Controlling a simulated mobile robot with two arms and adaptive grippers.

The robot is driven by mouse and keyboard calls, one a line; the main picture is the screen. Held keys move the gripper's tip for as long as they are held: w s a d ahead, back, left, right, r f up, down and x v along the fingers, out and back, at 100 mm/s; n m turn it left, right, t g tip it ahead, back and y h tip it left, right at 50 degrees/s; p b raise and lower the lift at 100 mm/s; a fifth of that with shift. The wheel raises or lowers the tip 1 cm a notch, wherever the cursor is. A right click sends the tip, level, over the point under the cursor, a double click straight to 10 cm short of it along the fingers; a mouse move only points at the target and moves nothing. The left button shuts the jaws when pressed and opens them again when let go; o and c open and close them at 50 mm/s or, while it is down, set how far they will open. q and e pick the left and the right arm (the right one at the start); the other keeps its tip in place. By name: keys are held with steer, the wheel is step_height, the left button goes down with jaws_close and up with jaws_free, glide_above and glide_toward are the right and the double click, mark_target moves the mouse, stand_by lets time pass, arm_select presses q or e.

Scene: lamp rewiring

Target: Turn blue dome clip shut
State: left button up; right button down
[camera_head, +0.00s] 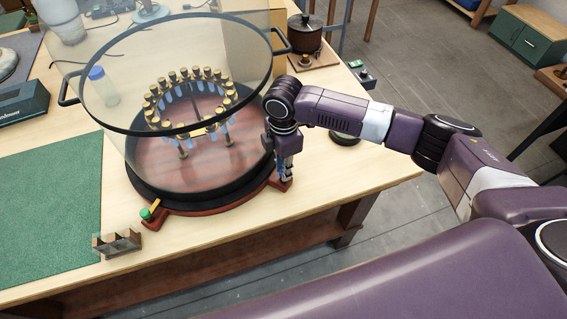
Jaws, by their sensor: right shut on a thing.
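The clear dome (185,110) with a black rim and side handles stands on a round dark red base (215,200). My right gripper (284,178) points down at the base's right edge, shut on what seems to be the blue dome clip (280,170). Only a little blue shows between the fingers, so the clip's angle cannot be told. A green clip (150,210) with a yellowish lever sits at the base's front left. Inside the dome is a ring of brass-capped lamp parts (190,95). My left gripper is not in view.
A small divided box (117,243) stands at the table's front edge, beside a green mat (50,205). The wooden tabletop right of the base is mostly clear.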

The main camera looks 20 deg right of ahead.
steer(key=n+p, duration=0.1)
steer(key=n, duration=0.2)
steer(key=shift+r, duration=0.15)
steer(key=n, duration=0.2)
steer(key=shift+n+p, duration=0.3)
steer(key=shift+p, duration=0.1)
steer(key=n, duration=0.5)
steer(key=shift+n+p, duration=0.3)
steer(key=c, duration=1.8)
jaws_free()
step_height(320, 180, up, 12)
steer(key=shift+a, duration=0.1)
